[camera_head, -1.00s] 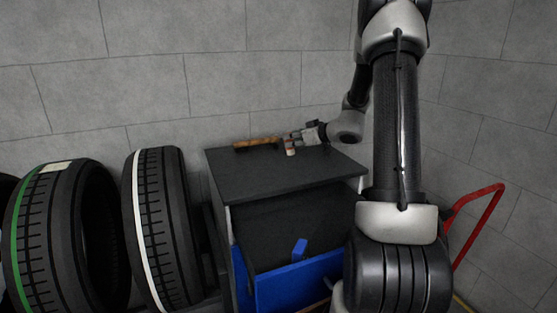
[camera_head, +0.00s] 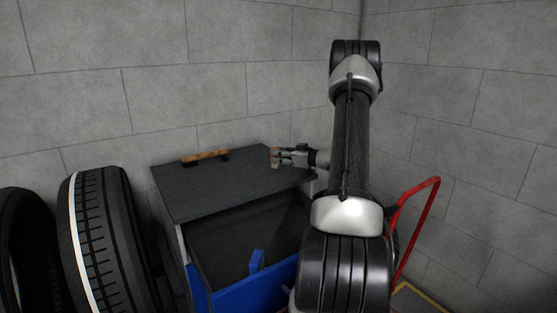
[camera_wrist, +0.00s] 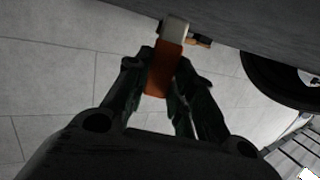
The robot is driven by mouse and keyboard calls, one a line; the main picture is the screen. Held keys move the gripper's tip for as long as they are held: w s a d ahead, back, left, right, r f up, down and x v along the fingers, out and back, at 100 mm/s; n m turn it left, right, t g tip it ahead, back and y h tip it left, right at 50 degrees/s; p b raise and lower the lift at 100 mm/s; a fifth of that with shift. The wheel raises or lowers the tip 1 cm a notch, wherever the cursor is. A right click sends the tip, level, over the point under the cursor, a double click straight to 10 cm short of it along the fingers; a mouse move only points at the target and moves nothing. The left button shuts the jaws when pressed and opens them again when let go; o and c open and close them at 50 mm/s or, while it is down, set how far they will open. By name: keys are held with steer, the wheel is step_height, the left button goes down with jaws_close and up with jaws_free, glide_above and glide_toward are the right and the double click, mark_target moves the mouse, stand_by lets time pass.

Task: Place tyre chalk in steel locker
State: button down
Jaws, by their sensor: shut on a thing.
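The tyre chalk, an orange stick with a whitish end, shows in the wrist view (camera_wrist: 161,76) between my fingers. My gripper (camera_wrist: 160,70) is shut on it. In the head view my gripper (camera_head: 277,157) is small, over the right part of the dark cabinet top; the chalk is hard to make out there. The steel locker (camera_head: 215,190) appears to be this dark-topped cabinet. Its blue front (camera_head: 235,294) stands out from the body, with a blue handle (camera_head: 256,260), and a dark space shows behind it. My arm hides its right side.
An orange-brown bar on black mounts (camera_head: 205,155) is at the top's back left. Tyres (camera_head: 105,240) stand close on the left. A red tubular frame (camera_head: 420,225) is on the right. Grey block walls (camera_head: 220,60) close the corner behind.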

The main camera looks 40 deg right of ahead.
steer(key=shift+f, duration=0.7)
steer(key=shift+a+f, duration=0.1)
steer(key=shift+f, duration=0.2)
